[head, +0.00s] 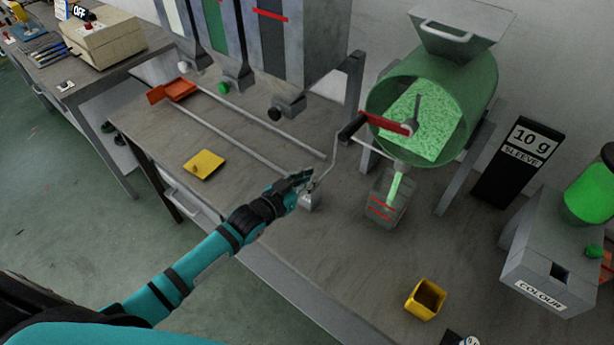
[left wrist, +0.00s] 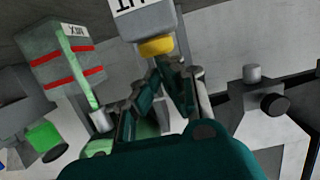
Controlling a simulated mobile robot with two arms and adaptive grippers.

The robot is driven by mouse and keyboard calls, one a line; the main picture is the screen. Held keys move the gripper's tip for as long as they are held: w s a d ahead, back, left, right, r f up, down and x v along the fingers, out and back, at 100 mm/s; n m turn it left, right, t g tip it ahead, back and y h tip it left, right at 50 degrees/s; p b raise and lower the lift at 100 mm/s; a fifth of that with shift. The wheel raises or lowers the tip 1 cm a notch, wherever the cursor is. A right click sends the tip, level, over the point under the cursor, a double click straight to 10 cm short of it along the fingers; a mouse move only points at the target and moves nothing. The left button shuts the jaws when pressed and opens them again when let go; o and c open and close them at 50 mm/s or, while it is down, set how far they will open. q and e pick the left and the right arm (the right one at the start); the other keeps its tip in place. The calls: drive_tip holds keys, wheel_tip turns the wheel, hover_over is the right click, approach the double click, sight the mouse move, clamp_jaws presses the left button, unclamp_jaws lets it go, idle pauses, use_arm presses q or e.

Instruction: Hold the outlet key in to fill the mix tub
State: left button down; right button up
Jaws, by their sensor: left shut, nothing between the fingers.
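The mix tub (head: 374,220) is a clear box with two red lines, standing under the drum's outlet; it also shows in the left wrist view with a MIX label (left wrist: 63,62). A pale green stream (head: 394,188) runs from the outlet down into it. How full it is I cannot tell. The outlet key is a yellow knob (left wrist: 156,46) on a grey labelled block (left wrist: 146,20); the block (head: 311,203) stands left of the tub in the head view. My left gripper (head: 303,179) is shut and empty, its fingertips at the key, seemingly touching it.
The green mixing drum (head: 483,92) holds speckled green material, with a crank handle (head: 352,127) reaching towards my left gripper. A yellow cup (head: 426,299) and the colour unit (head: 548,265) stand at the right. A yellow tray (head: 204,164) and red scoop (head: 180,89) lie at the left.

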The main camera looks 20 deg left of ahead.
use_arm(q)
drive_tip(key=shift+s+f, duration=0.15)
drive_tip(key=shift+f, duration=0.35)
use_arm(e)
drive_tip(key=shift+f, duration=0.2)
use_arm(q)
drive_tip(key=shift+s+d+f, duration=0.1)
drive_tip(key=shift+s+f, duration=0.05)
drive_tip(key=shift+f, duration=0.15)
idle(2.2)
idle(2.5)
drive_tip(key=shift+r+p, duration=0.5)
drive_tip(key=shift+p, duration=0.05)
drive_tip(key=r+p, duration=0.1)
drive_tip(key=r, duration=0.1)
drive_tip(key=r+p, duration=0.2)
drive_tip(key=shift+w+r, duration=0.2)
drive_tip(key=shift+r, duration=0.1)
drive_tip(key=b+v, duration=0.2)
drive_tip(key=v, duration=0.8)
use_arm(e)
drive_tip(key=shift+s+r, duration=0.55)
drive_tip(key=shift+r, duration=0.2)
use_arm(q)
drive_tip(key=shift+f, duration=0.15)
use_arm(e)
drive_tip(key=shift+s, duration=0.15)
